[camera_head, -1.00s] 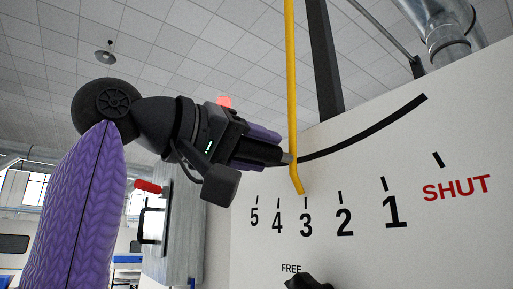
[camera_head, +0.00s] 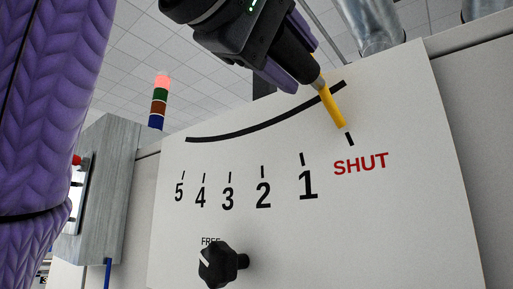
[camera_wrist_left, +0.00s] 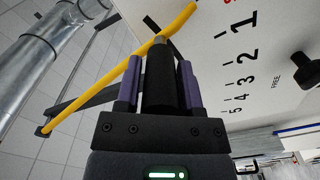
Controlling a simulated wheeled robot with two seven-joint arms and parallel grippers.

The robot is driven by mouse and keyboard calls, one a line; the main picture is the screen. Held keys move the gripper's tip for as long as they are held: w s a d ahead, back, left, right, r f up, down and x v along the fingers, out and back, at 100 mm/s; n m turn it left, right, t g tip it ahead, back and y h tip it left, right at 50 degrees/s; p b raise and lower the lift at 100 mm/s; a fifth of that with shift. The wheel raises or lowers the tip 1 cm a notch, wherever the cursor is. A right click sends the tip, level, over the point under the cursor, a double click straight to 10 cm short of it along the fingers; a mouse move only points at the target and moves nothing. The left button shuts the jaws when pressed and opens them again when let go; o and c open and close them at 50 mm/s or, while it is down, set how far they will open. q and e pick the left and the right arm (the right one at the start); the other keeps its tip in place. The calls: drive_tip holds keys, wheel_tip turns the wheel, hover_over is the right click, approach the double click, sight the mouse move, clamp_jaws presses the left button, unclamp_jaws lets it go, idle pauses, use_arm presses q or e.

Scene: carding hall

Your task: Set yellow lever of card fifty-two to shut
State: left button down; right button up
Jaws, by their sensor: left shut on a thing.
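The yellow lever (camera_head: 334,112) lies across the white dial plate (camera_head: 400,110), its lower tip just above the tick over the red SHUT label (camera_head: 361,164). The tip points about at that tick, well right of the 1. My left gripper (camera_head: 320,83) is shut on the lever a little above its tip and hides part of it. In the left wrist view the yellow lever (camera_wrist_left: 110,77) runs slantwise past the ends of my left gripper (camera_wrist_left: 161,42). My right gripper is not in view. No card number shows.
A black knob (camera_head: 218,265) juts from the plate below the numbers, under a FREE label. A black arc (camera_head: 240,130) is marked above the numbers. A grey cabinet (camera_head: 105,180) and a signal tower (camera_head: 158,105) stand at left. Metal ducts (camera_head: 365,30) rise behind the plate.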

use_arm(q)
drive_tip(key=shift+s+r, duration=0.1)
drive_tip(key=shift+r, duration=0.05)
drive_tip(key=c, duration=0.5)
unclamp_jaws()
drive_tip(key=shift+d, duration=0.1)
drive_tip(key=shift+c, duration=0.2)
drive_tip(key=o, duration=0.3)
drive_tip(key=shift+s+d, duration=0.25)
drive_tip(key=shift+d, duration=0.1)
drive_tip(key=shift+w+a, duration=0.1)
drive_tip(key=shift+a, duration=0.25)
drive_tip(key=b+v, duration=0.3)
drive_tip(key=v, duration=0.6)
drive_tip(key=shift+s, duration=0.4)
drive_tip(key=shift+a, duration=0.1)
